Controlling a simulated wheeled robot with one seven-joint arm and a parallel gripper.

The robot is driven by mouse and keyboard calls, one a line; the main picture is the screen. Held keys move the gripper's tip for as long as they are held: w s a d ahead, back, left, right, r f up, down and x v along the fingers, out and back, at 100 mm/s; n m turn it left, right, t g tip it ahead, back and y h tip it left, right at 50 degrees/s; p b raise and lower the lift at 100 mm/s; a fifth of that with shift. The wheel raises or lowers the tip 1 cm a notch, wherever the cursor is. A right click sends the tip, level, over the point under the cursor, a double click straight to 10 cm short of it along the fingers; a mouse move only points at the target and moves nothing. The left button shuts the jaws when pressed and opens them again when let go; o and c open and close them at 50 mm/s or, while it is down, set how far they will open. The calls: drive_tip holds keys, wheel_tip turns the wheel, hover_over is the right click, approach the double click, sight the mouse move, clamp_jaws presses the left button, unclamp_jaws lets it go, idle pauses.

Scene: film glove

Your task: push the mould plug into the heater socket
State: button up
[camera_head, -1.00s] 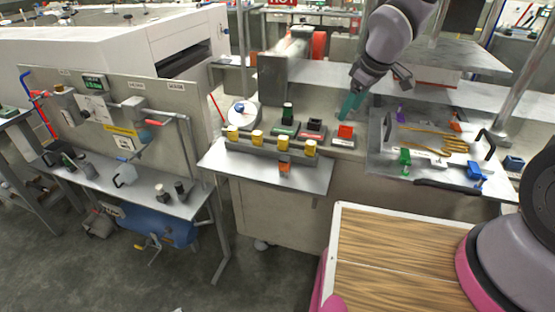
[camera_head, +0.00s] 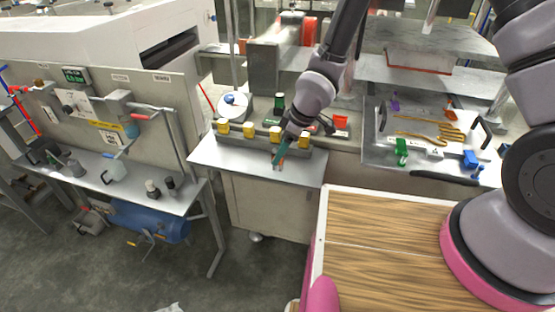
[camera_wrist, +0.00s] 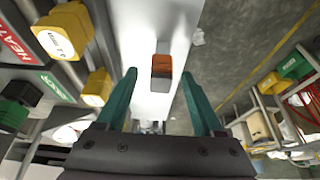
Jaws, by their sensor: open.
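A small orange-brown block (camera_wrist: 162,66), which I take for the mould plug, sits on the pale shelf (camera_wrist: 140,25) in the wrist view. My gripper (camera_wrist: 158,76) is open, with one teal finger on either side of the block's line and the block beyond or between the tips; I see no contact. In the head view my gripper (camera_head: 278,160) is low over the front shelf (camera_head: 230,157) and mostly hides the block. A red label reading "HEAT…" (camera_wrist: 15,38) shows at the wrist view's left edge; its socket is not clear there.
Yellow blocks (camera_head: 248,130) stand in a row along the back of the shelf, close to my gripper; they also show in the wrist view (camera_wrist: 97,87). A green-topped block (camera_head: 279,102) stands behind them. A tray with tools (camera_head: 385,155) lies to the right.

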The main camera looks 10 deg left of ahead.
drive_tip(key=x, duration=0.4)
drive_tip(key=shift+a+f, duration=0.1)
drive_tip(key=shift+a, duration=0.2)
clamp_jaws()
